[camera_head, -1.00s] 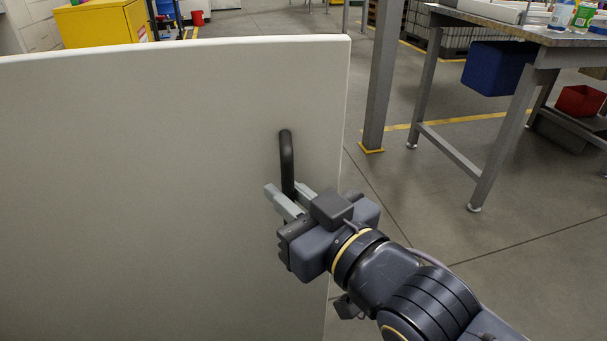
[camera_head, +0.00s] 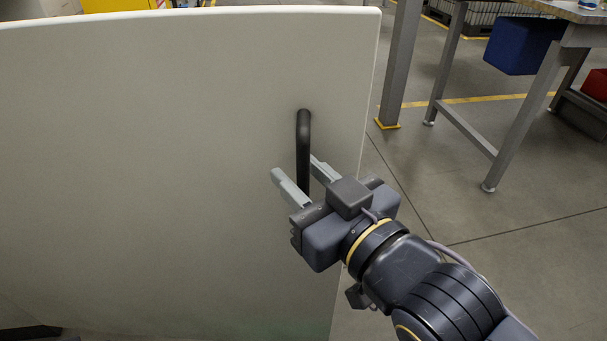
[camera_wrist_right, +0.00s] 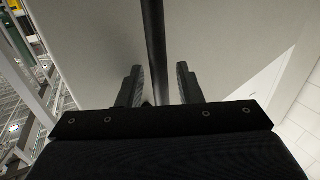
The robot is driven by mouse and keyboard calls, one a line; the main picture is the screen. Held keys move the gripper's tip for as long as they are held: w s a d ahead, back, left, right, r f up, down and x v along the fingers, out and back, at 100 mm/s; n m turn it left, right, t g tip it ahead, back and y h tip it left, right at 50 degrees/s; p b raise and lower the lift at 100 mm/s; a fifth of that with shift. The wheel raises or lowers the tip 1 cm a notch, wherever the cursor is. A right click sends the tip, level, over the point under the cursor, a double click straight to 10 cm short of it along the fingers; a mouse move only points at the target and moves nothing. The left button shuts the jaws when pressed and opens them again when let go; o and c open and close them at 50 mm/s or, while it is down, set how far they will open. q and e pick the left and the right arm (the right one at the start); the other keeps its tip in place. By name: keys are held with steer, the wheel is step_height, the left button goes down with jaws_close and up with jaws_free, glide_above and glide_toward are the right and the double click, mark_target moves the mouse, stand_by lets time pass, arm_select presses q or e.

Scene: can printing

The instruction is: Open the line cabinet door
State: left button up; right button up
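The line cabinet door (camera_head: 150,170) is a large pale panel filling the left and middle of the head view. Its black vertical bar handle (camera_head: 304,135) is near the door's right edge. My right gripper (camera_head: 297,168) is at the lower part of the handle, one finger on each side of it. In the right wrist view the handle (camera_wrist_right: 154,45) runs between the two fingers (camera_wrist_right: 160,85), with a gap visible on both sides, so the gripper is open around it. The handle's lower end is hidden behind the gripper. My left gripper is not in view.
Right of the door is open grey floor (camera_head: 420,190). A grey post (camera_head: 400,65) and a metal workbench (camera_head: 530,105) with a blue bin (camera_head: 522,45) stand farther back. A yellow cabinet (camera_head: 115,5) shows at the top left.

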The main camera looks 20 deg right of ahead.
steer(key=p+v, duration=0.2)
steer(key=v, duration=0.4)
steer(key=shift+s+d+r, duration=0.1)
steer(key=shift+s+r, duration=0.05)
steer(key=shift+s+d+f, duration=0.2)
steer(key=shift+s+d, duration=0.05)
steer(key=shift+s, duration=0.45)
steer(key=d+f+m+g+h, duration=0.1)
steer(key=d+f+m+g, duration=0.3)
steer(key=f, duration=0.6)
steer(key=d+f+m+g+h, duration=0.1)
steer(key=d+f+g, duration=0.3)
steer(key=f+g, duration=0.4)
step_height(320, 180, up, 33)
steer(key=p, duration=3.5)
steer(key=shift+w+d+r+t, duration=0.2)
steer(key=shift+d+r+t, duration=0.05)
steer(key=shift+t, duration=0.05)
